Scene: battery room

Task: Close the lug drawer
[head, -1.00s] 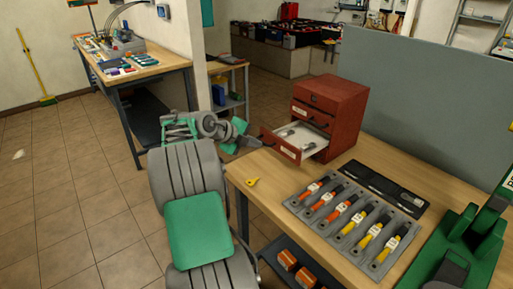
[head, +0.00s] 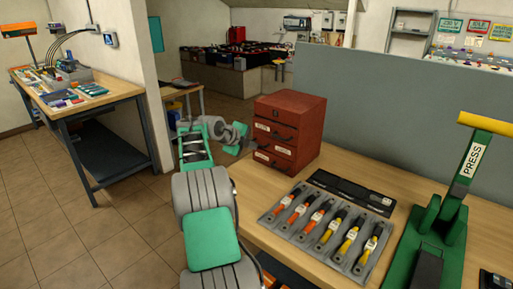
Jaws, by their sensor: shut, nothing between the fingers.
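The red drawer cabinet (head: 308,130) stands on the wooden bench in the middle of the head view. Its lug drawer (head: 282,151), low on the front with a dark handle and a white label, looks flush or nearly flush with the cabinet face. No tray interior shows. My gripper (head: 246,141) is shut and empty, just left of the cabinet front at about the height of the lower drawers. Whether its tips touch the drawer front is too small to tell.
A grey tray (head: 289,235) of orange- and yellow-handled tools lies in front of the cabinet, with a black case (head: 350,192) behind it. A green press (head: 440,225) stands at the right. A grey panel (head: 400,120) backs the bench (head: 245,200).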

